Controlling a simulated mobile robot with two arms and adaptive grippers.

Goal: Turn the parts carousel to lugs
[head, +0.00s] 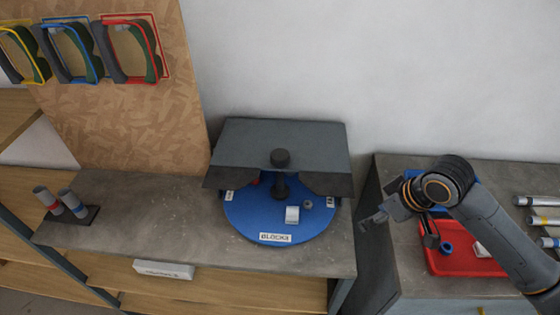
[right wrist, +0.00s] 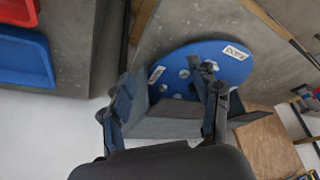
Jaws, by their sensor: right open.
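The right wrist view shows the disc (right wrist: 205,65) beyond the spread fingers (right wrist: 166,105). My left gripper is out of view.
A red tray (head: 455,262) with small parts lies on the right bench, near several capped cylinders (head: 540,220). A gap separates the two benches. Two cylinders stand in a dark holder (head: 80,215) at left. Coloured frames hang on the board (head: 130,110).

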